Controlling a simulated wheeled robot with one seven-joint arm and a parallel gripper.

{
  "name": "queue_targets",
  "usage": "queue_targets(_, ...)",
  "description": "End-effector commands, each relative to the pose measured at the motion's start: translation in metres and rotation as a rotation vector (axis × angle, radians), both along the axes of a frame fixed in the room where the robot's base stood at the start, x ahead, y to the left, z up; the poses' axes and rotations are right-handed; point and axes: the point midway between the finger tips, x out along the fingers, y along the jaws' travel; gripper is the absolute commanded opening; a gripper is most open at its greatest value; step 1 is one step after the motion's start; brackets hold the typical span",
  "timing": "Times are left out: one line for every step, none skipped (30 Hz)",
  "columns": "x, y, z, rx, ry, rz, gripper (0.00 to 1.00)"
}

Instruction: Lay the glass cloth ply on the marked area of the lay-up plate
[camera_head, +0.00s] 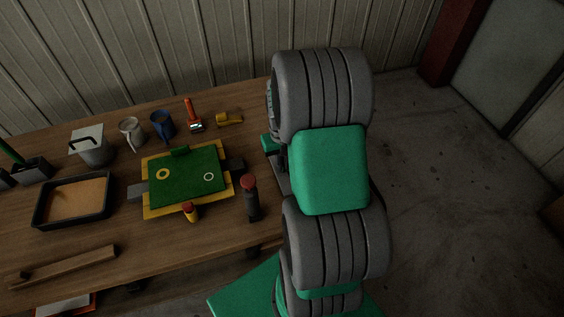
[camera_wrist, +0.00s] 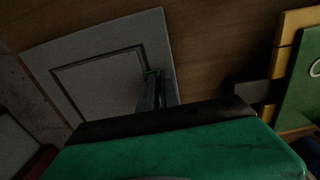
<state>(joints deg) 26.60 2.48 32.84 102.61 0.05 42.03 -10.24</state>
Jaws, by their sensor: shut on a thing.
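The grey lay-up plate (camera_wrist: 88,44) lies on the wooden table in the wrist view. A dark square outline marks an area on it. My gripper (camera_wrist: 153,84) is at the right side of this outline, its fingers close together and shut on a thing. I take that thing to be the glass cloth ply, but I cannot make out its edges. A pale grey surface fills the outline, and I cannot tell whether it is cloth or bare plate. In the head view my arm hides the gripper and most of that area.
A green board on a yellow base (camera_head: 190,180) lies left of my arm, with a dark red-capped bottle (camera_head: 250,198) between them. A tray (camera_head: 73,201), a bucket (camera_head: 93,146), mugs (camera_head: 132,133) and a red-handled tool (camera_head: 193,114) stand farther left and back.

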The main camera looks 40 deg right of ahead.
Motion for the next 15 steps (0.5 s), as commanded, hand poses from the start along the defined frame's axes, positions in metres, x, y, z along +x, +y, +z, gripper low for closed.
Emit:
queue_targets(0.0, 0.0, -0.0001, 0.0, 0.0, 0.0, 0.0)
queue_targets(0.0, 0.0, -0.0001, 0.0, 0.0, 0.0, 0.0)
queue_targets(0.0, 0.0, -0.0001, 0.0, 0.0, 0.0, 0.0)
queue_targets(0.0, 0.0, -0.0001, 0.0, 0.0, 0.0, 0.08)
queue_targets(0.0, 0.0, -0.0001, 0.0, 0.0, 0.0, 0.1)
queue_targets(0.0, 0.0, -0.0001, 0.0, 0.0, 0.0, 0.14)
queue_targets(0.0, 0.0, -0.0001, 0.0, 0.0, 0.0, 0.16)
queue_targets(-0.0001, 0.0, -0.0001, 0.0, 0.0, 0.0, 0.18)
queue_targets(-0.0001, 0.0, -0.0001, 0.0, 0.0, 0.0, 0.22)
queue_targets(0.0, 0.0, 0.0, 0.0, 0.0, 0.0, 0.24)
queue_targets(0.0, 0.0, 0.0, 0.0, 0.0, 0.0, 0.27)
queue_targets(-0.0001, 0.0, 0.0, 0.0, 0.0, 0.0, 0.3)
queue_targets(-0.0001, 0.0, 0.0, 0.0, 0.0, 0.0, 0.32)
queue_targets(-0.0001, 0.0, 0.0, 0.0, 0.0, 0.0, 0.32)
queue_targets(-0.0001, 0.0, 0.0, 0.0, 0.0, 0.0, 0.32)
